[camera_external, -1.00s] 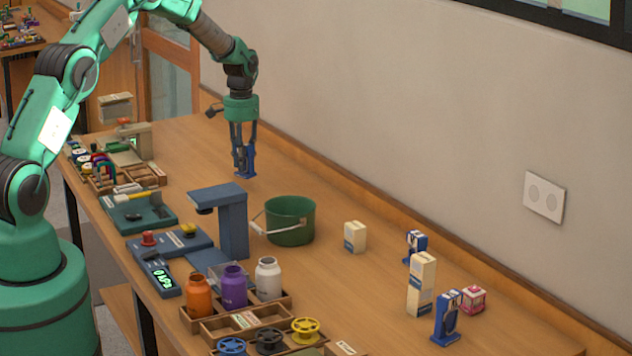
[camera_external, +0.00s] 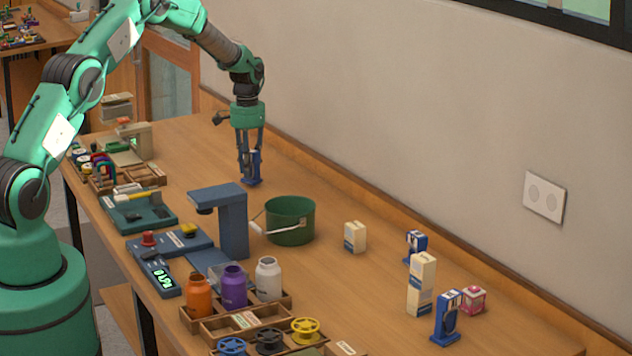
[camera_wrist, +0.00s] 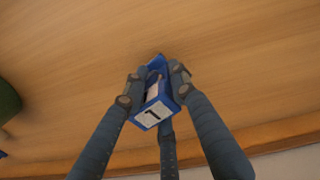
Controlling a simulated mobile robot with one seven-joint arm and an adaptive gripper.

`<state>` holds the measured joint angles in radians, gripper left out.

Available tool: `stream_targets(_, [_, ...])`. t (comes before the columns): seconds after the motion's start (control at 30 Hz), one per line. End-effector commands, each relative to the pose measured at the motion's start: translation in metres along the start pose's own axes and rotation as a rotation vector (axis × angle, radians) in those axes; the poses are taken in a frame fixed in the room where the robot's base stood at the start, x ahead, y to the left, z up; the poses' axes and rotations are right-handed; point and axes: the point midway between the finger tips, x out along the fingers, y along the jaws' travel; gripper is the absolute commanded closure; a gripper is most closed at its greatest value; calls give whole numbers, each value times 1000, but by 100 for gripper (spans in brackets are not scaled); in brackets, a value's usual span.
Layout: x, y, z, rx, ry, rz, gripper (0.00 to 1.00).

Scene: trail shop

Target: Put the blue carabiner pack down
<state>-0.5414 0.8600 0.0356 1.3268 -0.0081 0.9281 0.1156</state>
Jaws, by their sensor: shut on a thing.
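The blue carabiner pack (camera_external: 254,168) is upright between the fingers of my gripper (camera_external: 249,156), toward the back of the bench (camera_external: 330,270). In the wrist view my gripper (camera_wrist: 153,88) is shut on the pack (camera_wrist: 155,98), whose white label with a dark mark faces the camera. The pack's base is at or very close to the bench top; I cannot tell if it touches. Two similar blue packs stand at the right, one near (camera_external: 446,318) and one farther back (camera_external: 415,243).
A green bucket (camera_external: 290,222) stands in front of the held pack, with a blue stand (camera_external: 233,225) beside it. The wall (camera_external: 420,120) runs behind. Bench around the held pack is clear.

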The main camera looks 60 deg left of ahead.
Motion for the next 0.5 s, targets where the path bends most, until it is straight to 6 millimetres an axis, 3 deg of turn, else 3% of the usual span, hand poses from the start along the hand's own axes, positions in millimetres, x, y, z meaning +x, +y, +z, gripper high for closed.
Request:
stream_targets(0.1, [9,0,0,0,0,0,100])
stream_targets(0.5, [11,0,0,0,1,0,100])
